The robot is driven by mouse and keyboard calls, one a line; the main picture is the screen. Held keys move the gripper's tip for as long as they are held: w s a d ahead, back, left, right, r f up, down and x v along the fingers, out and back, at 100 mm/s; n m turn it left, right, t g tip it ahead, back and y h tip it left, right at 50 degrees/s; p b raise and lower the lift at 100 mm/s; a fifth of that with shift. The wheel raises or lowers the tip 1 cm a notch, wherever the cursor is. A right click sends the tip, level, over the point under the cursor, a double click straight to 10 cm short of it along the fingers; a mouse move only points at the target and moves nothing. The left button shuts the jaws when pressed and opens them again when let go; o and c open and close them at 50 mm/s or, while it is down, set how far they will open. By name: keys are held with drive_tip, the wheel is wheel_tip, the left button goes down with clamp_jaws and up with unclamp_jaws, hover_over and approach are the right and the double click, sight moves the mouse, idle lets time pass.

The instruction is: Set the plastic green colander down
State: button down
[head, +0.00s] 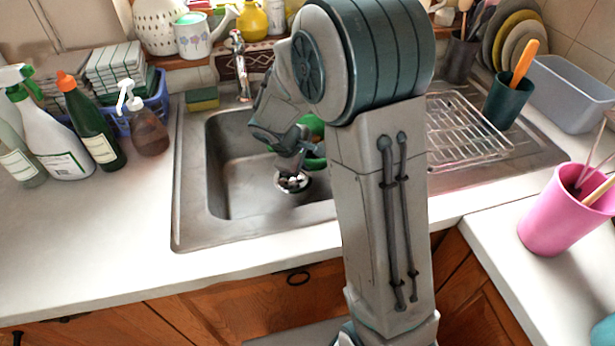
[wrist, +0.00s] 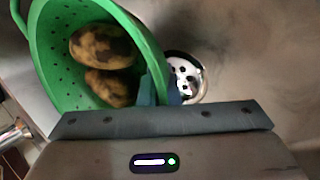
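The green plastic colander (wrist: 57,62) fills the left of the wrist view, its perforated inside showing. Two brown, dark-patched potatoes (wrist: 103,46) lie in it. My gripper (wrist: 156,92) is shut on the colander's rim. In the head view, my arm hides most of the colander (head: 313,128), with only green parts showing in the sink (head: 240,150). My gripper (head: 289,168) points down there, by the drain. I cannot tell whether the colander touches the sink floor.
The drain (wrist: 188,78) lies just beyond the colander's rim. The sink's left part is clear. A wire rack (head: 465,130) and dark green cup (head: 506,100) stand right. Bottles and a soap dispenser (head: 147,130) stand left. The tap (head: 240,65) is behind.

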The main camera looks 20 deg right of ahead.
drive_tip(key=shift+f+b, duration=0.35)
drive_tip(key=shift+f, duration=2.25)
drive_tip(key=shift+f, duration=0.2)
drive_tip(key=c, duration=1.7)
unclamp_jaws()
drive_tip(key=shift+r, duration=0.15)
